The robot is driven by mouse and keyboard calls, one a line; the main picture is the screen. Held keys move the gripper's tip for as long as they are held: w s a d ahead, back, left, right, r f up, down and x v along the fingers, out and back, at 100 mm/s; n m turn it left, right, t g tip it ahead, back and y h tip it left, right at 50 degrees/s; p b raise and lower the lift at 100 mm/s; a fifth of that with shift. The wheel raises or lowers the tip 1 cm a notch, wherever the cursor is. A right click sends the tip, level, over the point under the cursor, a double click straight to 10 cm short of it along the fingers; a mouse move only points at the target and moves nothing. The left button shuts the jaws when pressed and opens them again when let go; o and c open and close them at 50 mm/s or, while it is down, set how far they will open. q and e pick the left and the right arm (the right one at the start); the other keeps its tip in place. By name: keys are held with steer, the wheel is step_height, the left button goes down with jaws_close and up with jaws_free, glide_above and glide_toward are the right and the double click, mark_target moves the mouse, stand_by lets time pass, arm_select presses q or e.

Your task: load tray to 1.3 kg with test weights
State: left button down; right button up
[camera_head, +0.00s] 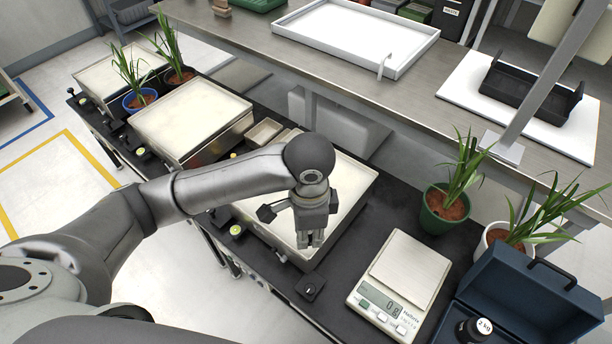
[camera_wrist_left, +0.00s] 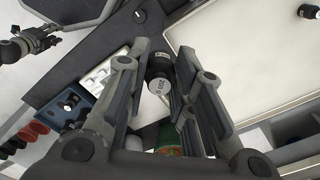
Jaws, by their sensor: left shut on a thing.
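My left gripper (camera_head: 312,238) points down over the near edge of the rightmost cream-topped tray (camera_head: 352,180). In the left wrist view the fingers of my left gripper (camera_wrist_left: 160,88) are shut on a small dark test weight (camera_wrist_left: 157,87) with a pale marked face, seemingly "200". Another dark weight (camera_wrist_left: 305,11) stands on the cream surface there. A black weight marked 2 kg (camera_head: 474,329) sits in the open blue case (camera_head: 520,290). A dark jointed part at the left wrist view's left edge looks like my right gripper (camera_wrist_left: 32,42); its jaws are unclear.
Two more cream-topped trays (camera_head: 192,110) (camera_head: 118,72) are at left. Behind is a bench with a white tray (camera_head: 355,40).

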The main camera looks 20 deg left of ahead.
arm_select(q)
steer(key=w+a+f, duration=0.1)
steer(key=w+f, duration=0.2)
steer(key=w, duration=0.1)
steer(key=w+a+f+b, duration=0.1)
steer(key=w+f, duration=0.2)
steer(key=w, duration=0.1)
steer(key=w+a+f, duration=0.2)
steer(key=w+f, duration=0.1)
steer(key=w, duration=0.1)
steer(key=shift+a, duration=0.1)
steer(key=shift+w+a+f+b, duration=0.1)
steer(key=shift+w+f+b, duration=0.15)
steer(key=shift+f+b, duration=0.05)
steer(key=shift+w+f, duration=0.1)
steer(key=shift+f, duration=1.5)
steer(key=shift+f, duration=0.1)
steer(key=c, duration=1.3)
jaws_free()
steer(key=shift+o, duration=0.2)
